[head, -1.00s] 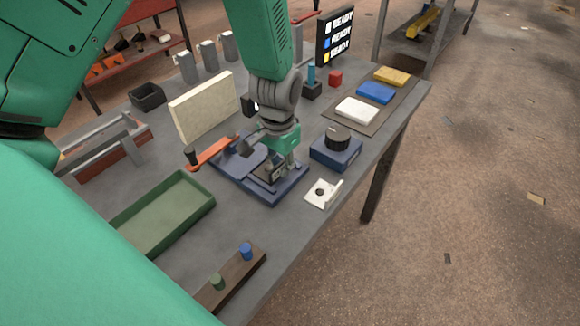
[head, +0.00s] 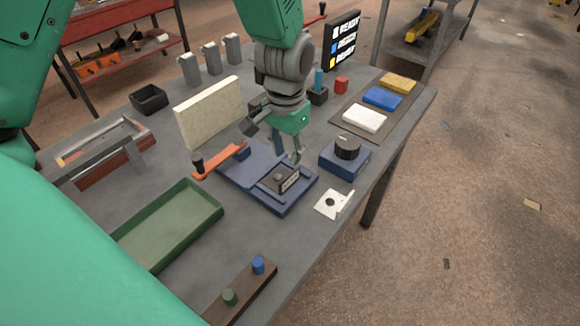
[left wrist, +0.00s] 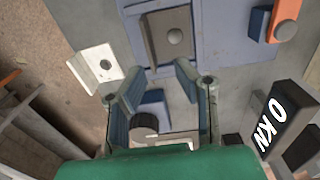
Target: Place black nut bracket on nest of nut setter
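The black nut bracket (head: 277,180) lies flat in the nest on the dark blue nut setter (head: 240,163), with a small labelled plate on its near-right side. In the left wrist view the bracket (left wrist: 172,38) shows as a dark plate with a round knob, ahead of my fingers. My left gripper (head: 288,154) is open and empty, with a gap between its fingertips and the bracket. In the left wrist view its two fingers (left wrist: 160,88) stand apart with nothing between them. My right gripper is not in view.
An orange lever (head: 220,160) sticks out beside the setter. A white bracket (head: 324,206) and a blue box with a black knob (head: 347,147) are on its right. A green tray (head: 165,225) is left. A black "0 KN" display (left wrist: 275,120) is close by the gripper.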

